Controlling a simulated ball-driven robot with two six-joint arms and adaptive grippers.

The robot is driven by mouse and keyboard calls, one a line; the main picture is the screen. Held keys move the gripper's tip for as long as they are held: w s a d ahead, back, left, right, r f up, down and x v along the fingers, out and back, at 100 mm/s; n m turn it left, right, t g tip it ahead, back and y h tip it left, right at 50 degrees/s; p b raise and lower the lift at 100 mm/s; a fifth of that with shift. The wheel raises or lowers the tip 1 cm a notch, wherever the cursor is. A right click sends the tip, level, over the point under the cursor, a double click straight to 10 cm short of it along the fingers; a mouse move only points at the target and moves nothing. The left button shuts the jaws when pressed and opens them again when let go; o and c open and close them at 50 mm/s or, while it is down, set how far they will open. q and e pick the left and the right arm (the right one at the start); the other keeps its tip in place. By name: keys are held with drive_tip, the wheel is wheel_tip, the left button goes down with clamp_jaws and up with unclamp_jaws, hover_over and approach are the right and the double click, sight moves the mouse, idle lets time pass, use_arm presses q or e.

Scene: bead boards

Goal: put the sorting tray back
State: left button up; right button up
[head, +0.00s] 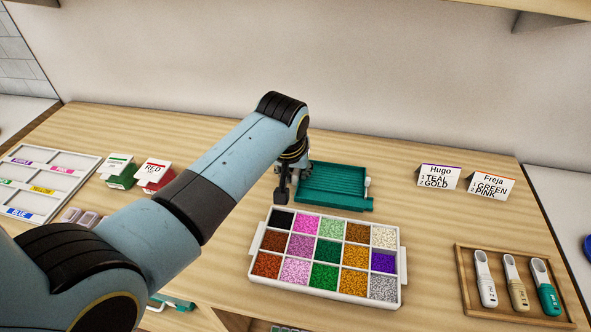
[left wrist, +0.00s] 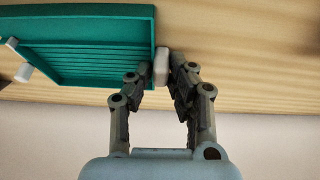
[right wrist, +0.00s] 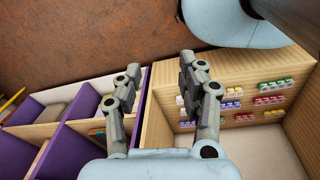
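The sorting tray (head: 335,185) is teal, shallow and ridged, and lies flat on the table behind the bead box. It also shows in the left wrist view (left wrist: 85,55), with a pale grip tab (left wrist: 161,67) on the edge close to my gripper. My left gripper (left wrist: 162,70) has its fingers closed in on both sides of that tab. In the head view my left gripper (head: 283,192) is at the tray's left side and hides that tab. My right gripper (right wrist: 160,75) is open and empty, low beside the furniture.
A white box of coloured beads (head: 403,262) stands just in front of the tray. Name cards (head: 438,178) stand to the right, and a wooden tray (head: 470,300) with scoops is at front right. Red (head: 155,173) and green (head: 120,170) packs stand left. Purple compartments (right wrist: 85,110) are near my right gripper.

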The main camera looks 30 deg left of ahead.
use_arm(q)
drive_tip(key=o, duration=0.4)
drive_tip(key=shift+o, duration=0.2)
use_arm(e)
drive_tip(key=shift+s+d, duration=0.1)
drive_tip(key=shift+d, duration=0.35)
use_arm(q)
drive_tip(key=shift+r, duration=0.2)
drive_tip(key=v, duration=1.1)
drive_tip(key=shift+s+r+p, duration=0.2)
drive_tip(key=shift+r+p, duration=0.15)
use_arm(e)
drive_tip(key=shift+a+r, duration=0.1)
drive_tip(key=shift+r, duration=0.25)
